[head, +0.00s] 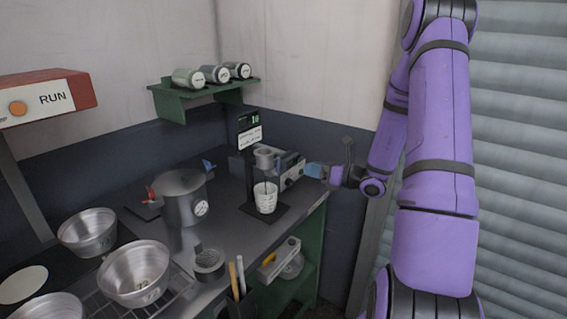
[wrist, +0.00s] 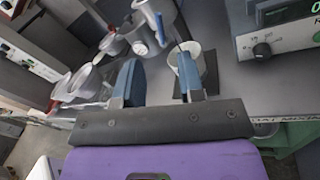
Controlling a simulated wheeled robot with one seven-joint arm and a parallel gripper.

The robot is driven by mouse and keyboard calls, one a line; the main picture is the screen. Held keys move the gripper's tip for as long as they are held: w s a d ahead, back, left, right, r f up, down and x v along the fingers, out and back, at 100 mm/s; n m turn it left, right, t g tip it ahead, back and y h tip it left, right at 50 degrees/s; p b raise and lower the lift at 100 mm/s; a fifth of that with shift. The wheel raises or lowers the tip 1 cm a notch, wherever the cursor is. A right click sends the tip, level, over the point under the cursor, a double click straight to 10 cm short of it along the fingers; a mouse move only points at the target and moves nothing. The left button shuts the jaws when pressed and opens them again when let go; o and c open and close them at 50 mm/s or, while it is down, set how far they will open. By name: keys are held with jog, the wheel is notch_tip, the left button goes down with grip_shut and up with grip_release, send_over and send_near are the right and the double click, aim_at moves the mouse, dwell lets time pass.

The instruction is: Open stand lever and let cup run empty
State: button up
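The stand (head: 249,165) is a black column with a small green display reading 10, on a dark base plate. It holds a small grey metal cup (head: 265,157) above a white cup (head: 266,200) standing upright below. A small blue lever (wrist: 160,28) shows at the metal cup (wrist: 145,10) in the wrist view. A thin dark line runs down towards the white cup (wrist: 200,62); I cannot tell what it is. My gripper (head: 315,171) is right of the cups, apart from them. In the wrist view its blue fingers (wrist: 158,80) are spread, with nothing between them.
Several metal bowls (head: 135,272) fill the front left. A green shelf (head: 205,95) holds jars above.

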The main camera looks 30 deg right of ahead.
aim_at(278, 166)
jog(key=x, duration=0.9)
jog(key=shift+w+a, duration=0.2)
jog(key=shift+w, duration=0.1)
grip_shut()
